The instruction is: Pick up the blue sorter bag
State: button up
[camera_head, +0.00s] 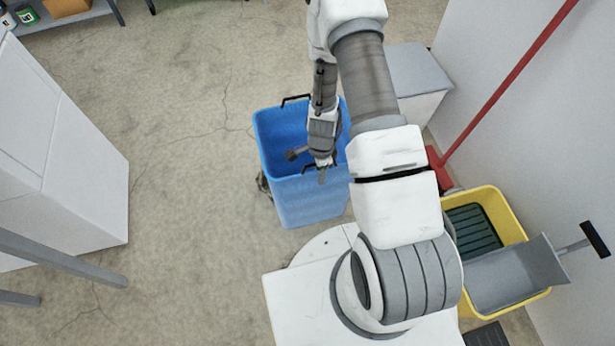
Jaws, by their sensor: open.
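The blue sorter bag (310,204) stands upright on the floor in front of my base, its open top facing up. It has dark handles at its far and near rims; the far handle (294,98) is in clear view. My gripper (322,176) is over the bag's near rim, close to the near handle, and points down. Its jaws are open and I see nothing held in them. Whether a finger touches the handle or rim cannot be told. My arm hides the bag's right side and part of its inside.
A yellow mop bucket (490,195) with a grey dustpan-like part stands at the right. A red pole (510,80) leans near the right wall. A white cabinet (60,150) stands at the left, and a grey-topped box (415,75) behind my arm. Floor left of the bag is clear.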

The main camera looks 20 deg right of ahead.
jog(key=shift+f, duration=0.45)
grip_shut()
jog(key=shift+r, duration=0.1)
dwell(1.0)
